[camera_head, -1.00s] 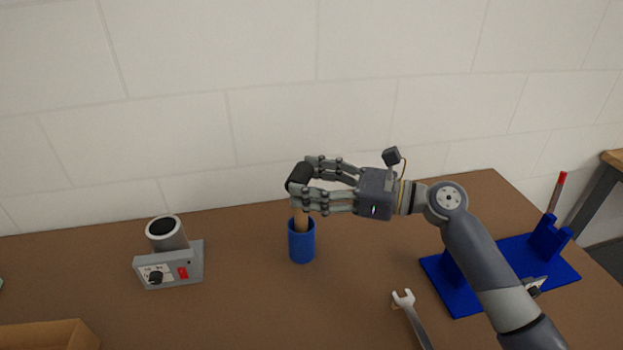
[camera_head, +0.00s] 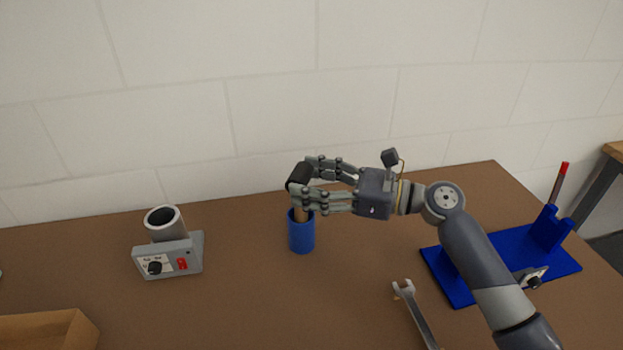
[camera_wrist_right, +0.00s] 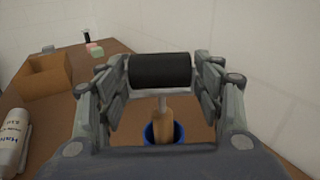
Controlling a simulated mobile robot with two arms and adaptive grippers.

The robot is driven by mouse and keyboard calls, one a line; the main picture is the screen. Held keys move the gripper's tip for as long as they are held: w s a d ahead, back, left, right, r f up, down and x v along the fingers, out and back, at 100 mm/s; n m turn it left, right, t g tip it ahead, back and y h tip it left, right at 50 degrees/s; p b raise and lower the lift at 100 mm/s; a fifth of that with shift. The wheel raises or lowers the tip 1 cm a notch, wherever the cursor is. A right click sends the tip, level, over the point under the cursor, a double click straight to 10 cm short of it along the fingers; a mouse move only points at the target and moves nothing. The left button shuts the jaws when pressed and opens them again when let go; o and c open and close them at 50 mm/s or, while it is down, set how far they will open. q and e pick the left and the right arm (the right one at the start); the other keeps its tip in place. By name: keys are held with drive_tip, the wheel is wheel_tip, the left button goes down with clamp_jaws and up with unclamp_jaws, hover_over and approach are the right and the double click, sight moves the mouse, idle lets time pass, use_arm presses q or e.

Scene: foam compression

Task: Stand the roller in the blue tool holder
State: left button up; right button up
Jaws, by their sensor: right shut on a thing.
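The roller has a black head (camera_head: 299,176) and a wooden handle (camera_head: 301,215). It is upright, with its handle down inside the blue tool holder (camera_head: 302,236), a round cup on the table. My right gripper (camera_head: 308,181) is shut on the roller's head, with a finger on each side of it, just above the cup. In the right wrist view the black head (camera_wrist_right: 160,70) lies between the fingers, and the handle (camera_wrist_right: 163,128) goes down into the blue cup (camera_wrist_right: 150,135). How deep the handle's lower end sits is hidden. My left gripper is not in view.
A grey device with a tube (camera_head: 168,254) stands left of the cup. A cardboard box (camera_head: 45,335) is at the front left. A wrench (camera_head: 416,312) lies at front centre. A blue stand (camera_head: 450,281) is on the right, partly behind my arm. The table around the cup is clear.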

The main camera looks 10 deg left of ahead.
drive_tip(key=shift+f+b, duration=0.35)
drive_tip(key=shift+f, duration=0.6)
drive_tip(key=o, duration=1.3)
drive_tip(key=shift+f, duration=0.1)
drive_tip(key=shift+d, duration=0.1)
drive_tip(key=d, duration=0.4)
drive_tip(key=s+d, duration=0.1)
drive_tip(key=d, duration=0.6)
drive_tip(key=shift+s+d+r, duration=0.2)
drive_tip(key=shift+s+d, duration=0.1)
drive_tip(key=shift+d, duration=0.1)
